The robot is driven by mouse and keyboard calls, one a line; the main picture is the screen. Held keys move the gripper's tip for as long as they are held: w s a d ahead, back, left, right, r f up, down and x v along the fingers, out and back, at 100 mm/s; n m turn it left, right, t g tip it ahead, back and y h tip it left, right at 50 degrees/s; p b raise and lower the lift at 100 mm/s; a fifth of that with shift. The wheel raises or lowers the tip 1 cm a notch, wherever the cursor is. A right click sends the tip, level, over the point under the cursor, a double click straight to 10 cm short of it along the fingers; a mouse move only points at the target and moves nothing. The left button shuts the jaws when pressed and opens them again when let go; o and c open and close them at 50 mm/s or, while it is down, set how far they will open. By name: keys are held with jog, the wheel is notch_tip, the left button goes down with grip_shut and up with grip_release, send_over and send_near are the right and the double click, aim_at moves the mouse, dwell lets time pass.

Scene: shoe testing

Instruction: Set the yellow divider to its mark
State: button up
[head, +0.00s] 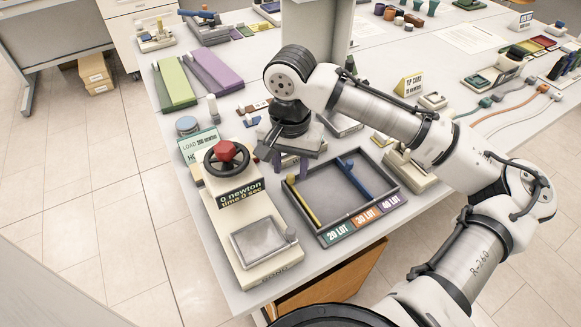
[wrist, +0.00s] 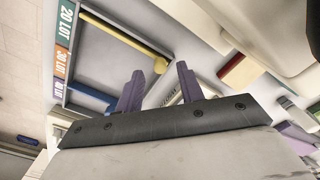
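The yellow divider (head: 304,206) lies inside the grey tray (head: 376,211), near its left wall. In the wrist view the yellow divider (wrist: 125,37) has a round knob at its end. My gripper (head: 291,165) is above the tray's far left corner. Its two purple fingers are apart, and in the wrist view my gripper (wrist: 161,70) shows the knob between the fingertips in the picture. No contact is visible. Three lot labels line the tray's front: green 20 (head: 339,234), orange 30 (head: 366,218) and purple 40 (head: 393,202).
A blue divider (head: 352,178) lies in the same tray, right of the yellow one. A press-like tester (head: 250,225) with a red knob stands close on the left. A beige device (head: 408,170) stands to the right. The tray's middle is empty.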

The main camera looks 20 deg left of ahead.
jog(key=shift+f, duration=1.1)
grip_shut()
jog(key=shift+w, duration=0.1)
